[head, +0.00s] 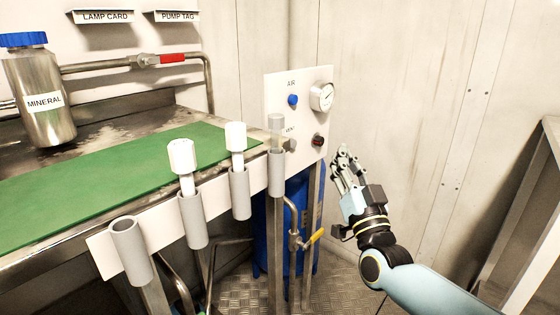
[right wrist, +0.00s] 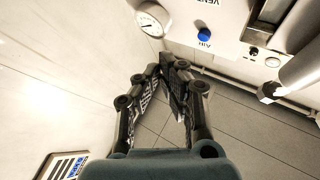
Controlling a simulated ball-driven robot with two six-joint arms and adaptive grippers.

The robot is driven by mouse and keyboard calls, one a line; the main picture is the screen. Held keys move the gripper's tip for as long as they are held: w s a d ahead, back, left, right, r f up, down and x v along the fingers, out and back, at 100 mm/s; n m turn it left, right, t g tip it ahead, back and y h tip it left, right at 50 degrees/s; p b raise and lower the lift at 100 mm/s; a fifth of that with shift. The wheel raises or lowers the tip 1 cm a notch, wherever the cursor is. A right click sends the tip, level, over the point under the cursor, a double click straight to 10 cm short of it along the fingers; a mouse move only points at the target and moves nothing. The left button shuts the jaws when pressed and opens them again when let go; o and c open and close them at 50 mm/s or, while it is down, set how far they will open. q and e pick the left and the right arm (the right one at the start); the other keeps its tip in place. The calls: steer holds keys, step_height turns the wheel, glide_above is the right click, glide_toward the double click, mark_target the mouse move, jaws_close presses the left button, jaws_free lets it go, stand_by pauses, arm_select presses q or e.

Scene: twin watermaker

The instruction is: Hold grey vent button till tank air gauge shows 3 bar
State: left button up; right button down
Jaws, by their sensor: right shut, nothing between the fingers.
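The white panel (head: 273,88) carries the AIR label, a blue button, a VENT label and the round air gauge (head: 322,96). The grey vent button (head: 291,145) sits below the VENT label, close behind a grey tube. The gauge also shows in the right wrist view (right wrist: 152,20); its needle is too small to read. My right gripper (head: 343,153) is shut and empty, to the right of the panel and apart from the vent button. Its fingertips (right wrist: 168,62) meet in the right wrist view, below the gauge. My left gripper is not in view.
The blue button (head: 293,100) is above the vent button, and a dark red-marked knob (head: 318,141) is right of it. A yellow-handled valve (head: 314,237) is below. The wall right of the panel is bare.

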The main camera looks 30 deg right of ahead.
arm_select(q)
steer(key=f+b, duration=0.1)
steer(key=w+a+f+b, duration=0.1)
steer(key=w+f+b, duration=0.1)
steer(key=b, duration=0.1)
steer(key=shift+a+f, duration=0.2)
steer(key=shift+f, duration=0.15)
arm_select(e)
steer(key=w+a, duration=0.3)
steer(key=w, duration=0.5)
steer(key=shift+w+f, duration=0.2)
steer(key=shift+w, duration=0.2)
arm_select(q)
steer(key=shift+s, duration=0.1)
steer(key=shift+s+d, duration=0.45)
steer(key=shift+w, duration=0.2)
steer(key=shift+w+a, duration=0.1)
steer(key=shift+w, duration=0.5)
